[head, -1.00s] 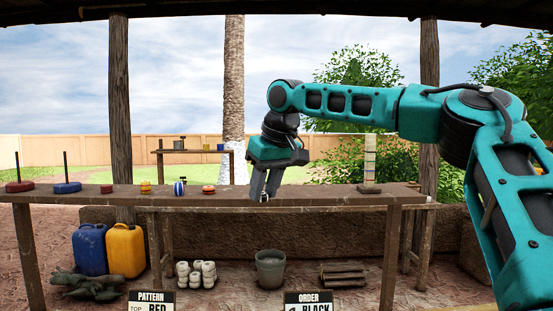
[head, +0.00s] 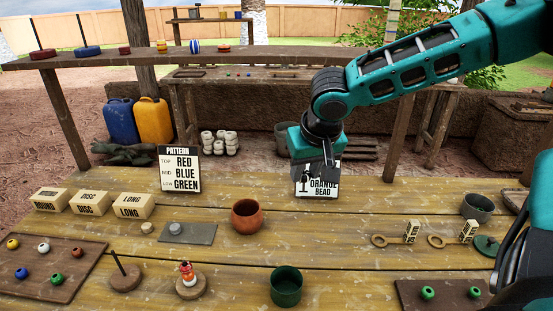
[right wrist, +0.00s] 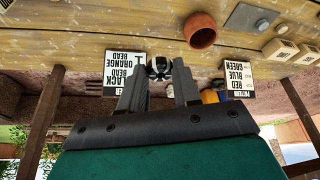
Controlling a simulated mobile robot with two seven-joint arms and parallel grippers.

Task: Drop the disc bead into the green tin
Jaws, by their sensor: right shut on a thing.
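The green tin (head: 286,289) stands open and upright at the front middle of the near table. My right gripper (head: 328,184) points down over the back of this table, in front of the order card, behind and right of the tin. In the right wrist view a small black-and-white bead (right wrist: 160,68) sits between the fingertips of my right gripper (right wrist: 158,78), which is shut on it. I cannot tell surely whether this bead is disc-shaped. In the head view it is too small to make out. My left gripper is not in view.
A terracotta bowl (head: 247,217) stands behind and left of the tin. A bead figure on a round base (head: 190,287) stands left of it. A bead board (head: 48,268) lies far left, another board (head: 443,294) at right. A grey-green pot (head: 478,207) stands back right.

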